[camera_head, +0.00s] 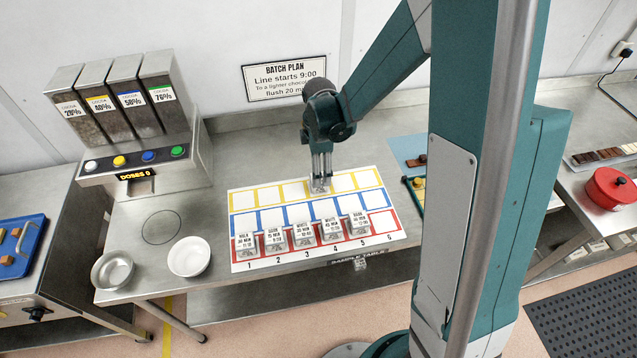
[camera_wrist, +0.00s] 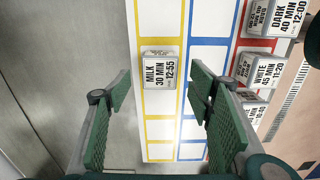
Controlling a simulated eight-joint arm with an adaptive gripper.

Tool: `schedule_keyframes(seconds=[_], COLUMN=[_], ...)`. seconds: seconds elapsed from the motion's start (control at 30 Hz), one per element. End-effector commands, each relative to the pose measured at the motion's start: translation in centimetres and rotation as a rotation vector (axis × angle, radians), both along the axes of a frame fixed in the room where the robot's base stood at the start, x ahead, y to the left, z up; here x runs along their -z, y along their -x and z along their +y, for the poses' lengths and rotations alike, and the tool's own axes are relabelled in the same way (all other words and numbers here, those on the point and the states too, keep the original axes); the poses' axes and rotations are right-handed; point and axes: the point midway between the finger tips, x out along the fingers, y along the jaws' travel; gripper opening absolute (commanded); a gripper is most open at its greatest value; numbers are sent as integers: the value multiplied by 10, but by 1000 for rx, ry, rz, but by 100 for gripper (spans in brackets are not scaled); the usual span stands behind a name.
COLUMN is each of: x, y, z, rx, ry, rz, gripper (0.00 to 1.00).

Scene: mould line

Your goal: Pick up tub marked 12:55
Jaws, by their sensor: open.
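The tub marked 12:55 (camera_wrist: 160,72) shows in the wrist view, its label reading MILK 30 MIN. It stands in a yellow-framed cell of the white mat (camera_head: 262,222), around column 4. In the head view it (camera_head: 319,187) is partly hidden by my fingers. My gripper (camera_head: 321,180) points down over it. In the wrist view my gripper (camera_wrist: 160,86) is open, with one green finger toward each side of the tub and gaps between. The fingers do not visibly touch it. Several other labelled tubs (camera_head: 303,238) stand along the red row.
At the left are a cocoa dispenser (camera_head: 131,105) with coloured buttons, a white bowl (camera_head: 189,257) and a metal bowl (camera_head: 113,270). A sign (camera_head: 284,78) hangs on the wall. A red pot (camera_head: 610,188) stands far right. The neighbouring yellow and blue cells look empty.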

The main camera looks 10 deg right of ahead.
Motion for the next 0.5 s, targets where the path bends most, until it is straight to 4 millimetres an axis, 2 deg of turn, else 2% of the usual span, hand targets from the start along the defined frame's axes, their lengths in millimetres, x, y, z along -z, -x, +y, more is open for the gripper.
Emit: schedule_keyframes(seconds=[0.27, 0.5], x=[0, 10], y=[0, 0], z=[0, 1], rx=[0, 0], ry=[0, 0], rz=[0, 0], gripper=[52, 52])
